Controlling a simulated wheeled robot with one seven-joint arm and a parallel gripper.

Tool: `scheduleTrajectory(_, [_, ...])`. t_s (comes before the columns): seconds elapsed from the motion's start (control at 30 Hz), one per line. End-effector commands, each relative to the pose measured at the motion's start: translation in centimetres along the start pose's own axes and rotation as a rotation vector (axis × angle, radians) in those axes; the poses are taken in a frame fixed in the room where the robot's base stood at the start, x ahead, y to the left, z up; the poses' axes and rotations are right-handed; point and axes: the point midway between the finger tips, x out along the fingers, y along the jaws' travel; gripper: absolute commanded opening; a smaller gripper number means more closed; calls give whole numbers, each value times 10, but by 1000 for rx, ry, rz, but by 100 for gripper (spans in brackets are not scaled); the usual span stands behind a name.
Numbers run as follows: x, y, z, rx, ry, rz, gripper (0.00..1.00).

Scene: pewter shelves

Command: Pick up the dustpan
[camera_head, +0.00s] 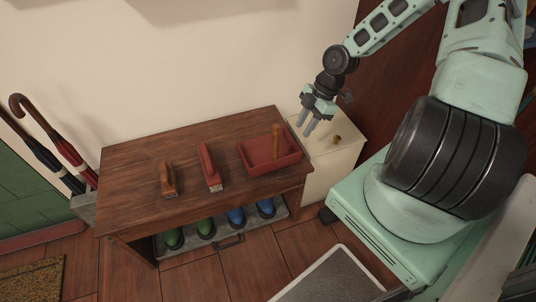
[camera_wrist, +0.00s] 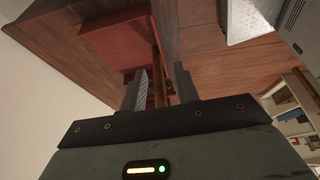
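The red dustpan (camera_head: 259,161) lies on the right end of a wooden bench, with its wooden handle (camera_head: 276,141) standing up. In the wrist view the red pan (camera_wrist: 108,50) is beyond the fingers, and the handle (camera_wrist: 158,66) shows between them in the picture. My gripper (camera_head: 307,123) is to the right of the dustpan, over the cream cabinet, apart from the handle. Its two fingers (camera_wrist: 159,84) are spread with nothing held. The fingers hide part of the pan and handle in the wrist view.
The wooden bench (camera_head: 130,203) also holds a red-backed brush (camera_head: 208,166) and a brown brush (camera_head: 167,180). The cream cabinet (camera_head: 329,166) adjoins its right end. Umbrellas (camera_head: 64,148) stand at left. Green and blue shoes (camera_head: 236,217) sit on a tray below.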

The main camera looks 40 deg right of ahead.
Motion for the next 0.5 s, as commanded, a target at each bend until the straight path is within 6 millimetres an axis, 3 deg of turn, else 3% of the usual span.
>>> scheduleTrajectory(0.03, [16,0,1,-2,1,-4,31])
scheduleTrajectory(0.2, [52,-1,1,-2,0,-4,31])
scheduleTrajectory(0.33, [73,0,0,0,0,-3,31])
scheduleTrajectory(0.5, [86,0,0,2,-1,-1,31])
